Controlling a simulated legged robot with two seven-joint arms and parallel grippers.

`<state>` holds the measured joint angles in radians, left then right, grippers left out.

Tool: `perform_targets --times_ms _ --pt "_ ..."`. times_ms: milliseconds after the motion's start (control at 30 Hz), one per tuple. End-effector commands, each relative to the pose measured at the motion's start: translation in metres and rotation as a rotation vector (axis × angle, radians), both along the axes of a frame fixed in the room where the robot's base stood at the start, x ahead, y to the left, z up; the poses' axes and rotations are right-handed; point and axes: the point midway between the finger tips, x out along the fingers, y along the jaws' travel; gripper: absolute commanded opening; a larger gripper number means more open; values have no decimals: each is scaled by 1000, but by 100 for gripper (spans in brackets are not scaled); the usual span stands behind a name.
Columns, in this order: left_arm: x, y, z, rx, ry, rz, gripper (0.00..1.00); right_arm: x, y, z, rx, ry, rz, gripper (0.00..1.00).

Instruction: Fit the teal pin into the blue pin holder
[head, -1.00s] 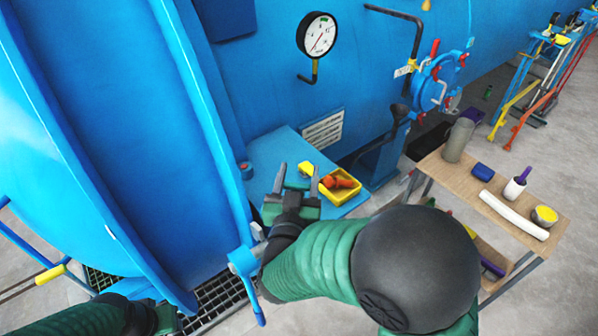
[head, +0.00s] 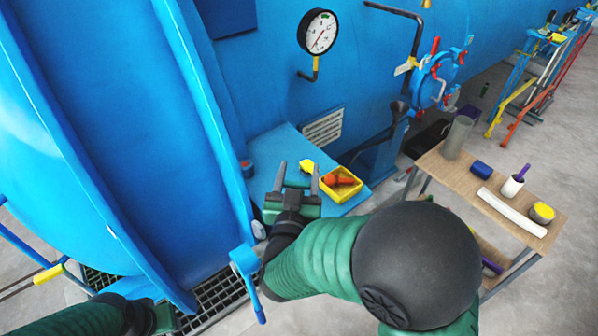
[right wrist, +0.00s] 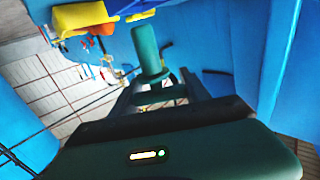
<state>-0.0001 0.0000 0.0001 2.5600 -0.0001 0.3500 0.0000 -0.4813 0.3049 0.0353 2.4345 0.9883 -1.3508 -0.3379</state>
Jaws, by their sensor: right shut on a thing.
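My right gripper (head: 298,174) is shut on the teal pin, over the blue table by the autoclave wall. In the right wrist view the teal pin (right wrist: 148,50), a green cylinder with a wider top, stands out between the fingers of the right gripper (right wrist: 160,78). In the head view only a little green shows between the fingers. A small round blue piece with a dark reddish top (head: 247,169) sits at the table's left edge, left of the gripper; I cannot tell whether it is the blue pin holder. My left arm shows at the bottom left; its fingers are out of view.
A yellow bin (head: 341,184) with orange-red things stands on the blue table (head: 267,150), right of the gripper. A small yellow piece (head: 306,166) lies behind the fingers. The big blue door (head: 120,140) rises at left. A wooden table (head: 480,207) stands at right.

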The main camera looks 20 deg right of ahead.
Motion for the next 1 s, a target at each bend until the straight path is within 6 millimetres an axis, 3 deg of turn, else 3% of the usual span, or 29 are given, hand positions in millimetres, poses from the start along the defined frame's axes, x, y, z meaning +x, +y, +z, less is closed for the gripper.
perform_targets --times_ms 1000 --pt "0 0 1 0 0 0 36 1 7 1 0 -1 2 10"
